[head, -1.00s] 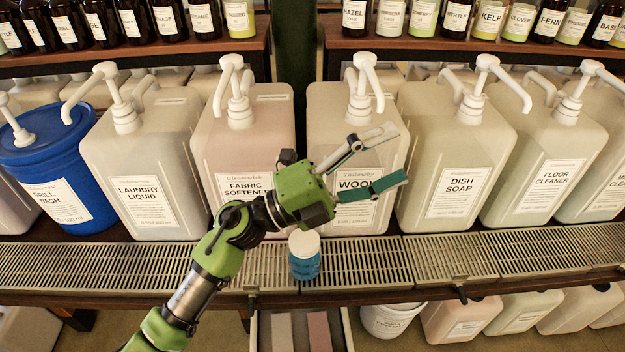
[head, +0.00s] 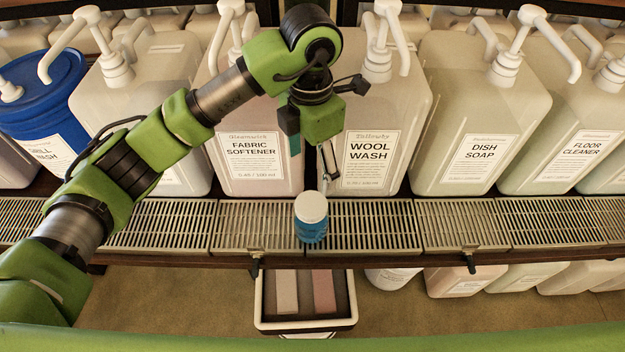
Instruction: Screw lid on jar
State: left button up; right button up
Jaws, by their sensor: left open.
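A small jar with blue contents (head: 311,231) stands upright on the metal drip grate. A white lid (head: 311,206) sits on top of it; I cannot tell how tightly it is on. My left gripper (head: 318,165) is open and points down above and just behind the jar, apart from it. One pale finger shows clearly, and the green pad of the other is partly hidden by the gripper body. My right gripper is not in view.
Large pump containers stand behind the grate, among them fabric softener (head: 262,160), wool wash (head: 372,150) and dish soap (head: 480,140). A blue bucket (head: 42,100) stands at left. The grate (head: 375,225) beside the jar is clear.

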aim_at(311, 203)
pick_arm(q)
notch_tip(311, 203, down, 11)
jog(key=p, duration=0.2)
jog(key=shift+r+p, duration=0.2)
jog(key=shift+p, duration=0.15)
jog(key=shift+f, duration=0.85)
jog(key=c, duration=1.2)
